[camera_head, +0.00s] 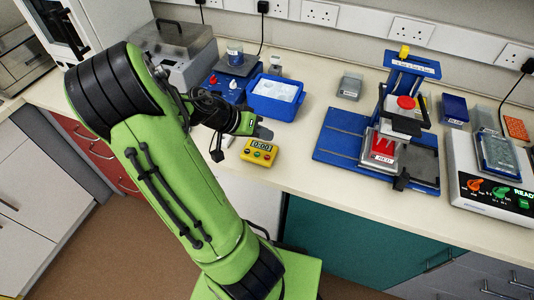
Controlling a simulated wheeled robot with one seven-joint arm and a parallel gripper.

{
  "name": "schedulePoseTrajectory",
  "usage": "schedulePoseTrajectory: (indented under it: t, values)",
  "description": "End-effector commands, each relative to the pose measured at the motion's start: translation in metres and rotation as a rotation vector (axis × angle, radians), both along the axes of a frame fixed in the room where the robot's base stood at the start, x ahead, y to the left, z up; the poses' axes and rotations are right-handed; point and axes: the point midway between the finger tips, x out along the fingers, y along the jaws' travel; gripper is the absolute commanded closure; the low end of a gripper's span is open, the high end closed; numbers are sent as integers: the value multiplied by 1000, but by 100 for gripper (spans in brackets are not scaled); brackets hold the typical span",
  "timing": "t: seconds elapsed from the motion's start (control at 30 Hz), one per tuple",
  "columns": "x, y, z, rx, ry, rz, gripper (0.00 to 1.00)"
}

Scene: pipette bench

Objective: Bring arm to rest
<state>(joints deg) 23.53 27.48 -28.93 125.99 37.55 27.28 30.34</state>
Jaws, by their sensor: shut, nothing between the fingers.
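My green arm rises from the lower middle of the head view and bends at the upper left. My gripper (263,133) is at the end of the arm, over the front part of the bench. It sits just behind and above a yellow timer (259,152) and in front of a blue tub (275,98). The fingers are small here and partly dark, and they look shut with nothing held. I cannot tell the exact gap between the gripper and the timer.
A blue stand (345,133) with a red block (383,148) is right of centre. A white device (490,190) reading READY is at the right. A blue stirrer-like unit (226,88) and a grey lidded box (175,50) stand at the back left. The bench (300,160) is clear between timer and stand.

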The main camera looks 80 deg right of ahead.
Motion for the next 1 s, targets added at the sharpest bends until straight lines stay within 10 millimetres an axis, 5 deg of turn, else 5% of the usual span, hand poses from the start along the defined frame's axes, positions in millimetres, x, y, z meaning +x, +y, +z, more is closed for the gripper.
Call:
schedulePoseTrajectory:
  t: [0.77,0.87,1.0]
  values:
    - [3,1,-1,6,-8,8,100]
    - [27,18,3,64,-85,95,100]
    - [92,84,22,243,-281,415,100]
